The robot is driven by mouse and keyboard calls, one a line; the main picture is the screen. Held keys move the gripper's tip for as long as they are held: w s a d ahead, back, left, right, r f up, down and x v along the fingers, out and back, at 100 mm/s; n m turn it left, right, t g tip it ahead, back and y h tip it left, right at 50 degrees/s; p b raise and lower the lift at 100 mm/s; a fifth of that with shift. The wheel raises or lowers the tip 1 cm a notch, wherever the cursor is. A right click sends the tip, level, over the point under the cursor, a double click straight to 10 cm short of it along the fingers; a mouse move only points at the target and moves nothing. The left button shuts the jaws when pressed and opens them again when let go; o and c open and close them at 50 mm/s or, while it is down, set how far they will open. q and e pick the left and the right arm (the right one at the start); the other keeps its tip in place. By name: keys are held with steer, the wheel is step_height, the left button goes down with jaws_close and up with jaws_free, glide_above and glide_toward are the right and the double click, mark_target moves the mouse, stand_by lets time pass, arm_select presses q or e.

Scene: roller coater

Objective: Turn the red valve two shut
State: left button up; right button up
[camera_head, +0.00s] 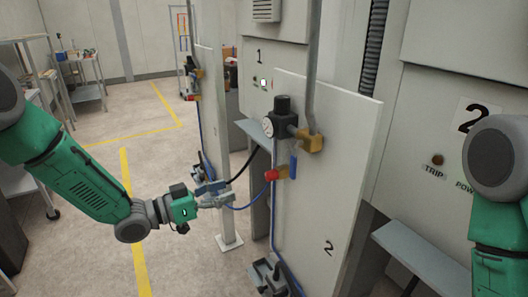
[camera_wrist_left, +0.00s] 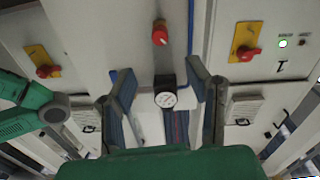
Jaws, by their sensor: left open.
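A grey shelf (camera_head: 430,258) juts out at lower right. A blue hose (camera_head: 273,225) runs down the panel. Red switches on yellow plates (camera_wrist_left: 247,42) show in the left wrist view. Another station with a red knob (camera_head: 191,97) stands behind.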

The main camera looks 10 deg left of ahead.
mark_target(267, 177)
arm_select(q)
steer(key=p+x, duration=0.6)
steer(key=x, duration=0.6)
steer(key=shift+w+d, duration=0.2)
steer(key=shift+d, duration=0.1)
arm_select(e)
step_height(267, 177, up, 8)
steer(key=shift+d, duration=0.1)
